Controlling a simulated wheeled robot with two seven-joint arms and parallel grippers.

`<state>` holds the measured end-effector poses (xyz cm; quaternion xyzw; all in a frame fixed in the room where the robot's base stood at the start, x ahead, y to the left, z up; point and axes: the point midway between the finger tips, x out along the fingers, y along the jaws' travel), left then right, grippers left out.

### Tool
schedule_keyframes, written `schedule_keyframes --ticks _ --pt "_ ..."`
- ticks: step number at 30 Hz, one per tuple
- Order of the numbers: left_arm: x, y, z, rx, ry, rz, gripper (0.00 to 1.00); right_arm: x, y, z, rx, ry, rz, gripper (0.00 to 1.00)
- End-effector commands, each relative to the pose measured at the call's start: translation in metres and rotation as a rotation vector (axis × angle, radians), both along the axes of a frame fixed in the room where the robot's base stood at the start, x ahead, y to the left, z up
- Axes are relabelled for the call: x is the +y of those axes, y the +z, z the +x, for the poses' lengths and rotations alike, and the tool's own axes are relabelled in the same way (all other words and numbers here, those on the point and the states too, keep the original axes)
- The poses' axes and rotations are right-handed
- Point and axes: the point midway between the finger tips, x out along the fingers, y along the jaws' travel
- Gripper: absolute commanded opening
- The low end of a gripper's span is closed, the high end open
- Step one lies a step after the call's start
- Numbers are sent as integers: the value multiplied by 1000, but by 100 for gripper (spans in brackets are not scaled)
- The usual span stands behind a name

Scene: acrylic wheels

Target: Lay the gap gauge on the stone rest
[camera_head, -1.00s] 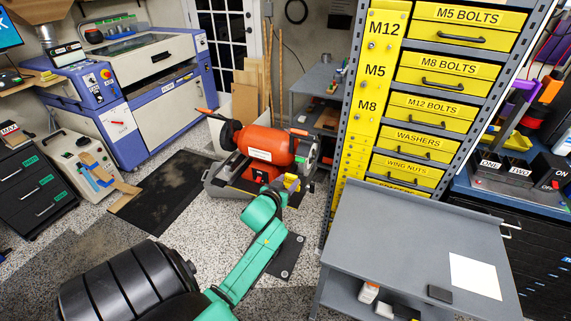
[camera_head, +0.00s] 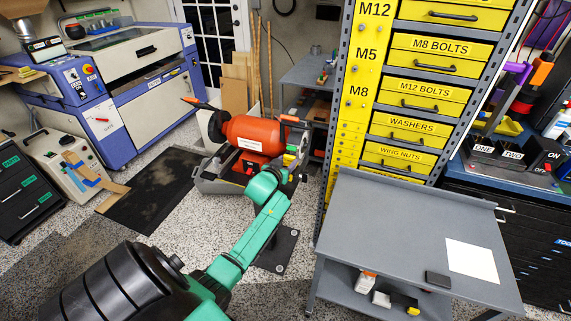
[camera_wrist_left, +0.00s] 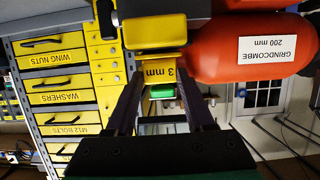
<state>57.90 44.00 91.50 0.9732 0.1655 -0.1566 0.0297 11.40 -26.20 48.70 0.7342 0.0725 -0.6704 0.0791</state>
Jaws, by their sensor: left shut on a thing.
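The gap gauge (camera_wrist_left: 158,72) is yellow and labelled "3 mm". In the left wrist view it sits between the fingertips of my left gripper (camera_wrist_left: 163,84), which is shut on it. In the head view my left gripper (camera_head: 289,168) is at the right end of the orange bench grinder (camera_head: 251,134), with a small patch of the yellow gauge (camera_head: 289,158) showing. The grinder body fills the upper right of the wrist view (camera_wrist_left: 240,45). I cannot make out the stone rest clearly, nor tell whether the gauge touches it. My right gripper is not in view.
A grey rack of yellow drawers (camera_head: 428,90) stands close to the right of the grinder. A grey cart (camera_head: 400,225) with a white sheet (camera_head: 471,260) is at the front right. A black mat (camera_head: 155,190) lies on open floor to the left.

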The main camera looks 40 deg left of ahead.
Motion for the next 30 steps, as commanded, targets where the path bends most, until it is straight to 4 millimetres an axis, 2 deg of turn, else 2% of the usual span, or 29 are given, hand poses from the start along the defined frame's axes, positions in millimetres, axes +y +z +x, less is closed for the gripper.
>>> schedule_keyframes --ticks 21,22,24,30 --pt "0 -4 0 0 1 1 0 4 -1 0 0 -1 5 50" --pt "0 -4 0 0 1 1 61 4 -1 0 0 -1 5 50" --pt "0 -4 0 0 0 0 88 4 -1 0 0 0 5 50" --pt "0 -4 0 0 0 0 89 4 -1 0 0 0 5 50"
